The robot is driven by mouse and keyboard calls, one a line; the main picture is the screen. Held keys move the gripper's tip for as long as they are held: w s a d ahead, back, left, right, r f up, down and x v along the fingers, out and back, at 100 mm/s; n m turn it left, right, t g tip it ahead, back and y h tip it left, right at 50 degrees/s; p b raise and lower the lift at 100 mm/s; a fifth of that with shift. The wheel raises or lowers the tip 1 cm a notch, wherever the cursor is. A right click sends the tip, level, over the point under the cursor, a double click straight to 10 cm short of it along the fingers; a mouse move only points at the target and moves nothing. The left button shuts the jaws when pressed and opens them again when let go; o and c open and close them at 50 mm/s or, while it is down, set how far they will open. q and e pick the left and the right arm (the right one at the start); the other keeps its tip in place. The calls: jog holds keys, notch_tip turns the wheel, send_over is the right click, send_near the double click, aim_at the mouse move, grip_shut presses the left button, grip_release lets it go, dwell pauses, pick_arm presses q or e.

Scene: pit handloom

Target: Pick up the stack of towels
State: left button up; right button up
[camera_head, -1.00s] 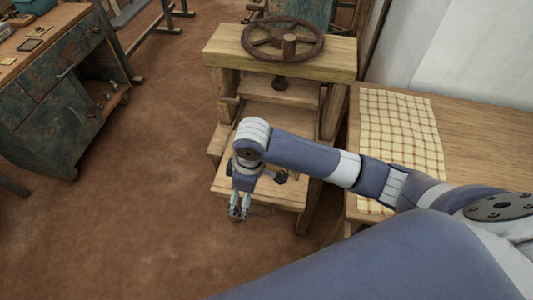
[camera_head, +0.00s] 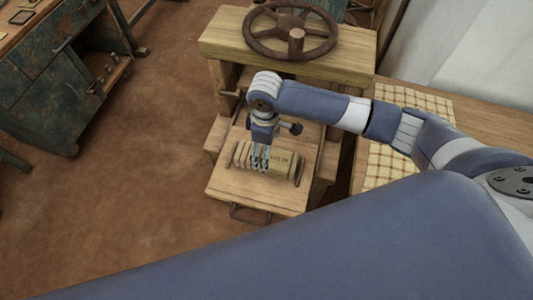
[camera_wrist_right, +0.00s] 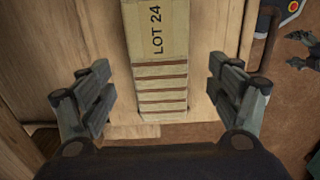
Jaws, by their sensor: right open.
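The stack of towels (camera_head: 283,163) is a beige folded bundle on a low wooden board of the loom frame in the head view. In the right wrist view the stack (camera_wrist_right: 157,40) has a "LOT 24" label and striped folds at its lower end. My right gripper (camera_head: 261,163) points down over the stack's left part and hides some of it. In the right wrist view my right gripper (camera_wrist_right: 160,90) is open, with one finger on each side of the stack and a gap to both. I do not see my left gripper.
A rusty handwheel (camera_head: 291,31) sits on the wooden beam (camera_head: 225,32) above the board. A table with a checked cloth (camera_head: 392,165) stands to the right. A worn green cabinet (camera_head: 45,105) is at the left. The dirt floor (camera_head: 130,200) between is clear.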

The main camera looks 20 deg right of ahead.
jog(key=shift+s+a+f, duration=0.1)
jog(key=shift+s+f, duration=0.05)
jog(key=shift+f, duration=0.95)
notch_tip(320, 180, down, 4)
jog(key=shift+f+p, duration=0.1)
jog(key=shift+p, duration=0.5)
jog(key=shift+w+f, duration=0.2)
jog(key=shift+f, duration=0.15)
pick_arm(q)
jog(key=shift+s+a+r, duration=0.2)
jog(key=shift+s+r, duration=0.35)
jog(key=shift+r, duration=0.1)
pick_arm(e)
jog(key=c, duration=1.2)
